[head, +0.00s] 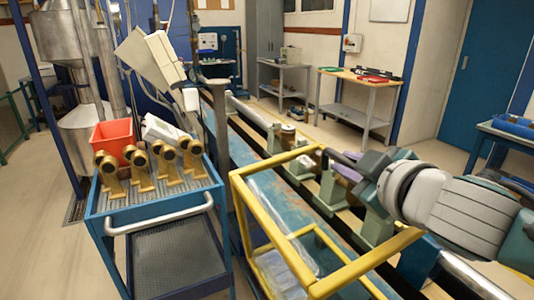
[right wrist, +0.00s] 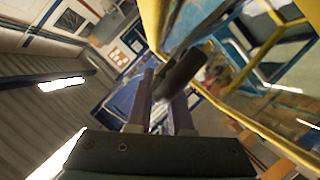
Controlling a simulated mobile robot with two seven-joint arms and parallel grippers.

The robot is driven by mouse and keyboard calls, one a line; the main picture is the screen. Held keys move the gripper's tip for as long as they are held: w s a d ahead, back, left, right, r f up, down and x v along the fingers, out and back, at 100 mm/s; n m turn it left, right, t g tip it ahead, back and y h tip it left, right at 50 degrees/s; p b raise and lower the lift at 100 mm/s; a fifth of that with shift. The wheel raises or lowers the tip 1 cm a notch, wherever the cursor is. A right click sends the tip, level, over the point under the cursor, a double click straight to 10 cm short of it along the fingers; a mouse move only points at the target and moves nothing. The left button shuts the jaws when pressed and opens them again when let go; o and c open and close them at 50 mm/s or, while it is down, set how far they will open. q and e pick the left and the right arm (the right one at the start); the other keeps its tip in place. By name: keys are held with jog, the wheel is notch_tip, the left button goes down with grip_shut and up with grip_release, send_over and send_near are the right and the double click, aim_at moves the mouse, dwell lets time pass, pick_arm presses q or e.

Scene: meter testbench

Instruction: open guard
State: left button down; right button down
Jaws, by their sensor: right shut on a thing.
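The guard (head: 262,212) is a yellow tubular frame over the blue bench, in the middle of the head view. Its yellow bars also show in the right wrist view (right wrist: 152,22). My right gripper (head: 340,160) reaches in from the right to the guard's far right corner and is shut there. In the right wrist view the fingers (right wrist: 163,98) close around a dark round handle (right wrist: 184,72) beside a yellow bar. The exact contact is partly hidden by the fingers. My left gripper is in neither view.
A blue cart (head: 95,215) with several brass meters (head: 165,158) and a red bin (head: 112,138) stands left of the guard. The bench (head: 268,150) runs away behind it with green supports. A wooden-topped table (head: 345,77) stands at the back. Floor is clear at far left.

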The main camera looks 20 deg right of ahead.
jog(key=d, duration=0.3)
jog(key=d+p, duration=0.1)
jog(key=d, duration=0.1)
jog(key=shift+w+d+r, duration=0.25)
jog(key=shift+d+r, duration=0.05)
jog(key=shift+r, duration=0.05)
jog(key=c, duration=0.8)
grip_release()
jog(key=shift+c, duration=0.2)
jog(key=v, duration=1)
jog(key=shift+b, duration=0.3)
